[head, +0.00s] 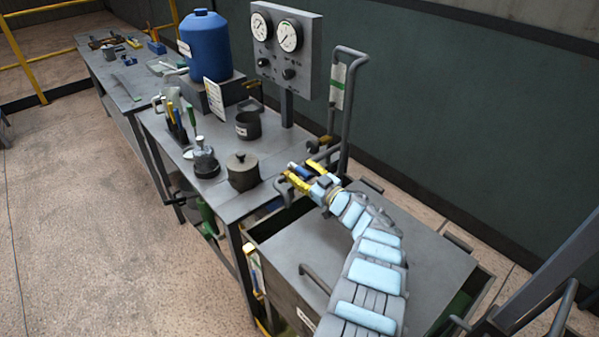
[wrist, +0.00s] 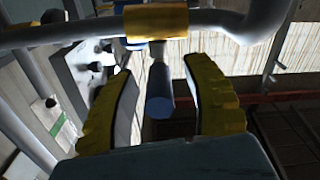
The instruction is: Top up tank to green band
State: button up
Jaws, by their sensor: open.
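My gripper (head: 304,173) is open beside the grey pipework at the tank's back left corner. In the wrist view its yellow fingers (wrist: 158,80) stand on either side of a blue cylindrical handle (wrist: 160,92), with gaps visible. The handle hangs near a yellow collar (wrist: 155,22) on a grey pipe. The grey tank (head: 350,250) has a flat lid and lies under my arm. A white plate with a green band (head: 338,85) is on the upright pipe behind; a similar plate shows in the wrist view (wrist: 60,130). I cannot make out a liquid level.
A bench to the left holds a lidded pot (head: 243,172), an open dark can (head: 248,125), a blue drum (head: 205,45) and tools. A gauge panel (head: 287,45) stands behind. Grey pipes (wrist: 80,32) cross close beyond my fingers. The floor at left is clear.

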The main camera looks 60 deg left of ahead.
jog(key=shift+s+a, duration=0.1)
jog(key=shift+a, duration=0.4)
grip_shut()
